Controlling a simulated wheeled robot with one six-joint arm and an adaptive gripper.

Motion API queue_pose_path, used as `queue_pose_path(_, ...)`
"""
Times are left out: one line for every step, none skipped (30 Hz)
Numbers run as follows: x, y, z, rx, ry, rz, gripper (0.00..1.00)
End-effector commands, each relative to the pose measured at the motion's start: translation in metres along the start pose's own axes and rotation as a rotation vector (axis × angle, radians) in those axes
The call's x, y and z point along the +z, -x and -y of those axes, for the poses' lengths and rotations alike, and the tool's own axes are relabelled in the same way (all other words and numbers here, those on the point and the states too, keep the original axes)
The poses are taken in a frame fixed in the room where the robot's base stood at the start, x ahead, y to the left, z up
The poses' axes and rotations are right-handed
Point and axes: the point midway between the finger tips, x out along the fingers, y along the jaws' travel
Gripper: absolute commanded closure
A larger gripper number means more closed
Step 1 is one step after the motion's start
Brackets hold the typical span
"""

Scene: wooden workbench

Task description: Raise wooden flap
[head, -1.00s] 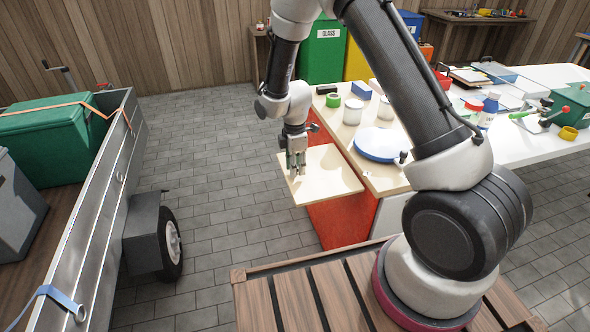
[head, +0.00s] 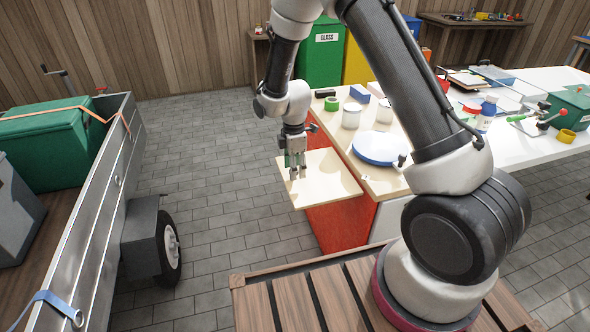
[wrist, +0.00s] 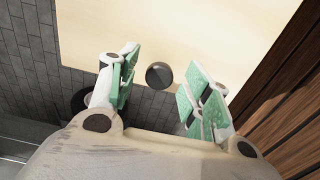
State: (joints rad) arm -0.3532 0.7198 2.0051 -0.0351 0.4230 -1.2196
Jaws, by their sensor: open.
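The wooden flap (head: 332,178) is a pale board sticking out from the left side of the workbench (head: 389,184), roughly level. It fills the upper part of the wrist view (wrist: 205,30). My gripper (head: 298,173) points down at the flap's left part in the head view. In the wrist view my gripper (wrist: 160,88) is open, its green-padded fingers spread. A dark round knob (wrist: 159,75) shows between them near the flap's edge. I cannot tell whether the fingers touch the flap.
A blue-rimmed plate (head: 377,148), white jars (head: 351,116) and a green roll (head: 332,104) stand on the workbench. A metal trailer (head: 96,203) with a green box (head: 45,145) is at the left. Paved floor (head: 215,170) between trailer and bench is clear.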

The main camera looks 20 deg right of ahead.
Motion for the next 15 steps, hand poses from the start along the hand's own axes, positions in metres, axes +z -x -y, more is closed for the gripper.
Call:
queue_pose_path(0.000, 0.010, -0.001, 0.005, 0.000, -0.002, 0.51)
queue_pose_path(0.000, 0.017, -0.001, 0.005, 0.000, -0.002, 0.51)
queue_pose_path(0.000, 0.026, -0.001, 0.006, 0.000, -0.002, 0.51)
queue_pose_path(0.000, 0.033, -0.002, 0.006, 0.000, -0.002, 0.51)
queue_pose_path(0.000, 0.040, -0.001, 0.006, 0.000, -0.002, 0.51)
queue_pose_path(0.000, 0.049, -0.001, 0.006, 0.000, -0.002, 0.51)
queue_pose_path(0.000, 0.056, -0.001, 0.006, 0.000, -0.002, 0.51)
queue_pose_path(0.000, 0.062, -0.001, 0.006, 0.000, -0.002, 0.51)
queue_pose_path(0.000, 0.071, -0.001, 0.005, 0.000, -0.002, 0.51)
queue_pose_path(0.000, 0.076, -0.001, 0.005, 0.000, -0.002, 0.51)
queue_pose_path(0.000, 0.082, 0.000, 0.004, 0.000, -0.001, 0.51)
queue_pose_path(0.000, 0.088, -0.001, 0.004, 0.000, -0.002, 0.51)
queue_pose_path(0.000, 0.092, -0.001, 0.003, 0.000, -0.001, 0.51)
queue_pose_path(0.000, 0.096, -0.001, 0.003, 0.000, -0.001, 0.51)
queue_pose_path(0.000, 0.100, -0.001, 0.003, 0.000, -0.001, 0.51)
